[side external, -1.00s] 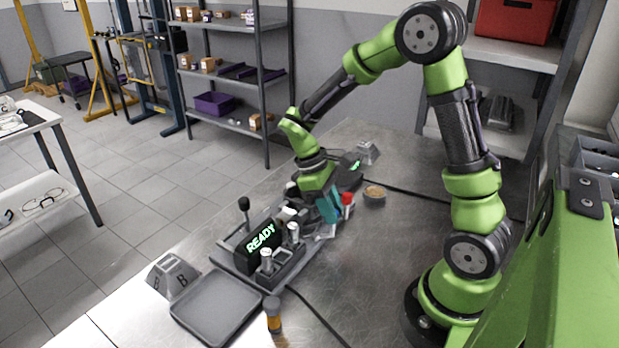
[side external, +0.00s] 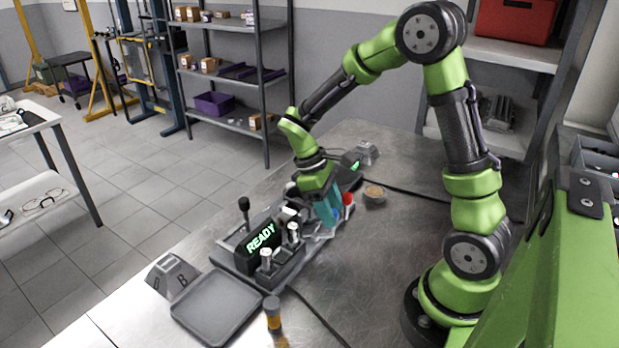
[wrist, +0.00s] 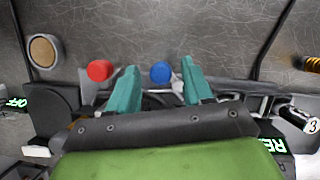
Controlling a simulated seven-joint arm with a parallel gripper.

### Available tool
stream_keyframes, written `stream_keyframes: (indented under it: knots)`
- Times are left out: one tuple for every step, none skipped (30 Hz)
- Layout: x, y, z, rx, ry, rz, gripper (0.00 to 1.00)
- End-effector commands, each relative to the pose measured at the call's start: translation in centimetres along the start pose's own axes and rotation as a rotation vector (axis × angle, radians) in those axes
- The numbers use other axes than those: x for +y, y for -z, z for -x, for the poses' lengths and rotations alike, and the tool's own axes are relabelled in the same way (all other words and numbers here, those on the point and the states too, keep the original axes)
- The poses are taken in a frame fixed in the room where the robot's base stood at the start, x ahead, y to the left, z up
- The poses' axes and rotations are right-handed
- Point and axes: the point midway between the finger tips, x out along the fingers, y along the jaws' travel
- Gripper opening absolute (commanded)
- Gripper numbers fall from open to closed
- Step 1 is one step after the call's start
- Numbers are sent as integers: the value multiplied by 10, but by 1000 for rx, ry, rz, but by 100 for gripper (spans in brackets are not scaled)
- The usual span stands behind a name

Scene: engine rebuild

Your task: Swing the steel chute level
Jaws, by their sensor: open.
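My gripper (side external: 327,210) is open, with teal fingers pointing down over the machine on the bench. In the wrist view my gripper (wrist: 160,88) has a blue round knob (wrist: 160,72) showing between its fingertips; I cannot tell whether they touch it. A red round knob (wrist: 99,70) lies just left of the left finger; it also shows in the side view (side external: 348,198). A small pale metal piece (wrist: 177,87) shows by the right finger and may be part of the steel chute. The chute is mostly hidden and its tilt cannot be told.
A lit READY display (side external: 262,239) and upright metal cylinders stand on the machine's near half. A grey tray (side external: 217,305), a lettered block (side external: 172,275) and an amber-banded bottle (side external: 272,314) are nearby. A round tan-topped dish (side external: 374,194) is right of my gripper. The bench on the right is clear.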

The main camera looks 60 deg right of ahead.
Motion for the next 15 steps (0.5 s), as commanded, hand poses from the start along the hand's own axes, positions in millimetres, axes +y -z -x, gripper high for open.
stream_keyframes:
  knots:
    - [0, 0, 0, -1, 0, 0, 51]
    - [0, 0, 1, -1, 0, -1, 51]
    - [0, 0, 4, 0, 0, -1, 51]
    - [0, 0, 6, 0, 0, 0, 51]
    - [0, 0, 9, 1, -1, 0, 51]
    - [0, 1, 15, 2, -1, 0, 51]
    - [0, 1, 20, 2, -2, 0, 51]
    - [0, 1, 26, 3, -2, 0, 51]
    - [0, 1, 34, 5, -2, 0, 51]
    - [0, 1, 41, 5, -2, 0, 51]
    - [0, 1, 49, 5, -3, 0, 51]
    - [0, 1, 59, 6, -2, 0, 51]
    - [0, 1, 66, 6, -2, 0, 51]
    - [0, 1, 74, 5, -3, 0, 51]
    - [0, 1, 84, 5, -2, 0, 51]
